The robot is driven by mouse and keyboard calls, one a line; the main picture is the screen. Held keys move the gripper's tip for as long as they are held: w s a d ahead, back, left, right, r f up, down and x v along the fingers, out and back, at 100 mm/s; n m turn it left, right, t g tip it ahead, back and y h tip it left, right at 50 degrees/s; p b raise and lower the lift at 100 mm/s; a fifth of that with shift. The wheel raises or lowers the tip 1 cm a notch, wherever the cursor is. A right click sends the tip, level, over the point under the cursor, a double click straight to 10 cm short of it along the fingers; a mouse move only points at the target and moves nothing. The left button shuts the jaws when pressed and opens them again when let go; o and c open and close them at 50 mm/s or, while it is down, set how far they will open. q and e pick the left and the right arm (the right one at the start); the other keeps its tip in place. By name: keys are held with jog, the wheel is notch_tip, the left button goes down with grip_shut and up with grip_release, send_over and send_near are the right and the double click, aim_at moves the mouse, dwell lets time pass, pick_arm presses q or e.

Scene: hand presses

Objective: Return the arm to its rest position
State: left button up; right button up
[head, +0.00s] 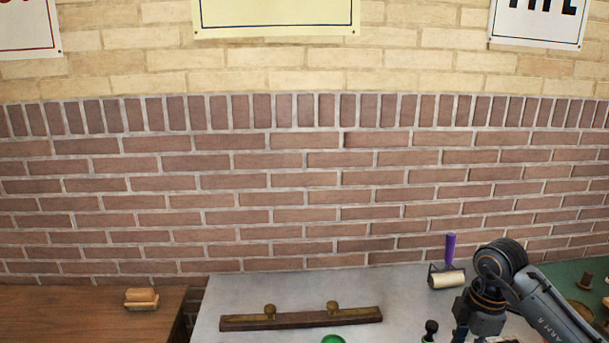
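My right arm (545,300) comes in from the lower right. Its dark joint (500,262) is raised in front of the grey table, and the end section (482,315) points down towards the bottom edge of the picture. The fingertips cannot be made out, so I cannot tell if this gripper is open or shut, or whether it holds anything. My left arm and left gripper are out of the picture.
On the grey table (240,290) lie a dark wooden bar with two brass knobs (300,319), a purple-handled roller (447,265), a green round thing (333,339) and a small black-knobbed thing (430,330). A brown table (70,312) with a wooden block (141,299) stands left. A green surface (567,278) lies right.

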jog(key=a+n+t+y, duration=0.2)
jog(key=a+n+y, duration=0.55)
jog(key=a, duration=1.35)
jog(key=s+a+r+m+t+y, duration=0.1)
jog(key=a+r+m+t+y, duration=0.45)
jog(key=r+y, duration=0.6)
jog(key=w+d+m+t+h, duration=0.2)
jog(key=d+m+t+h, duration=0.9)
jog(key=m+t+h, duration=0.25)
jog(key=s+d+f+m+g+h, duration=0.2)
jog(key=s+d+f+g+h, duration=0.15)
jog(key=f, duration=0.35)
jog(key=s+d+f+m+g+h, duration=0.2)
jog(key=d+f+m+g+h, duration=0.15)
jog(key=f, duration=0.35)
jog(key=s+a+f+n+g+y, duration=0.1)
jog(key=s+f+g, duration=0.5)
jog(key=s, duration=0.5)
jog(key=s+a+f+n+g, duration=0.1)
jog(key=s+f+g, duration=0.5)
jog(key=s, duration=0.5)
notch_tip(320, 180, down, 26)
jog(key=s+d+f+g, duration=0.1)
jog(key=s+d+f, duration=0.1)
jog(key=s+f, duration=1.5)
jog(key=shift+d+f+n, duration=0.15)
jog(key=shift+d+n, duration=0.2)
jog(key=shift+n, duration=0.05)
